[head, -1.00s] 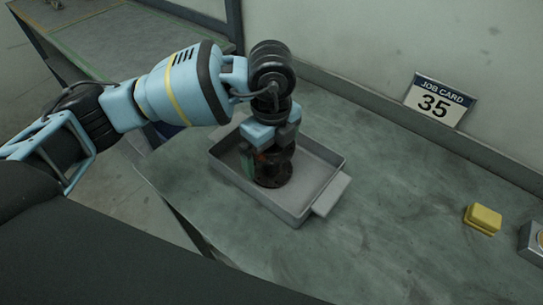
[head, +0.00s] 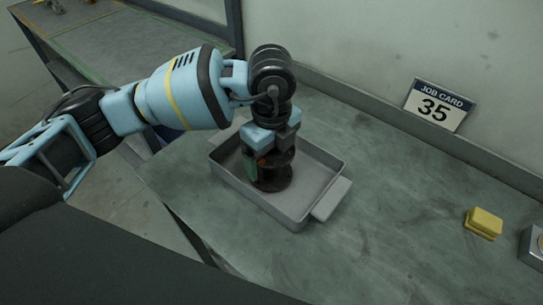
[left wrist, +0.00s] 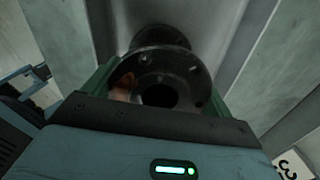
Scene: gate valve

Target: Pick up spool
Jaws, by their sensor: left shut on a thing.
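The spool is a dark flanged pipe piece (head: 270,178) standing upright in a grey tray (head: 294,217) on the bench. My left gripper (head: 262,158) points down from above and is shut on the spool's upper part. In the left wrist view the spool's round flange with bolt holes and dark central bore (left wrist: 160,80) sits between the green-edged fingers. An orange-brown patch shows on the flange. My gripper hides much of the spool's top in the head view. My right gripper is in neither view.
A yellow block (head: 483,222) and a grey box (head: 533,245) lie at the right of the bench. A job card reading 35 (head: 439,105) stands against the back wall. The bench between tray and yellow block is clear.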

